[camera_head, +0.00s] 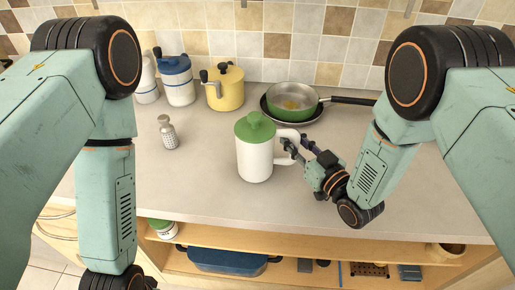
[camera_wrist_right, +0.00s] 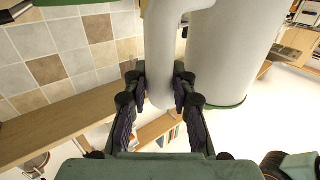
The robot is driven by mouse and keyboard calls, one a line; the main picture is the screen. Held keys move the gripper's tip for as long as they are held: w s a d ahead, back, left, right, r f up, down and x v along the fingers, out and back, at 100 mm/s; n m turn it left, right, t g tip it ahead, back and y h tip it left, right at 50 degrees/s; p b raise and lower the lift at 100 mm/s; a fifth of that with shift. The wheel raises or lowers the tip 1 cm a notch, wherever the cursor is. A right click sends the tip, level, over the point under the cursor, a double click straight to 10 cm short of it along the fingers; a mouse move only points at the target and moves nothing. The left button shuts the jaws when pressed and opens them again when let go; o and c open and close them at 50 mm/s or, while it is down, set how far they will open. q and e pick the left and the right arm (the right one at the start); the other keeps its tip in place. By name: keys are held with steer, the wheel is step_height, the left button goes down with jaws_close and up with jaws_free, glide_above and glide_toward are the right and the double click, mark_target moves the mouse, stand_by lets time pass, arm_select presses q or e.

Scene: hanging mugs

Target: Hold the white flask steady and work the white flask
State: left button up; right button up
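The white flask (camera_head: 255,160) with a green lid stands upright on the grey counter, near its middle. Its white handle sticks out to the right. My right gripper (camera_head: 291,146) reaches in from the right at this handle. In the right wrist view the flask's body (camera_wrist_right: 225,50) fills the upper right, and the dark finger pads of my right gripper (camera_wrist_right: 160,88) press close on both sides of the handle. My left arm hangs down at the left, and its gripper is below the edge of the head view.
A green pan (camera_head: 292,103) with a black handle sits behind the flask. A yellow canister (camera_head: 225,92) and a blue-and-white canister (camera_head: 177,82) stand by the tiled wall. A small shaker (camera_head: 168,133) is left of the flask. The counter's front is clear; a shelf with a blue pot (camera_head: 222,261) lies below.

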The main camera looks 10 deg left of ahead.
jaws_close()
steer(key=shift+f, duration=0.15)
stand_by(1.3)
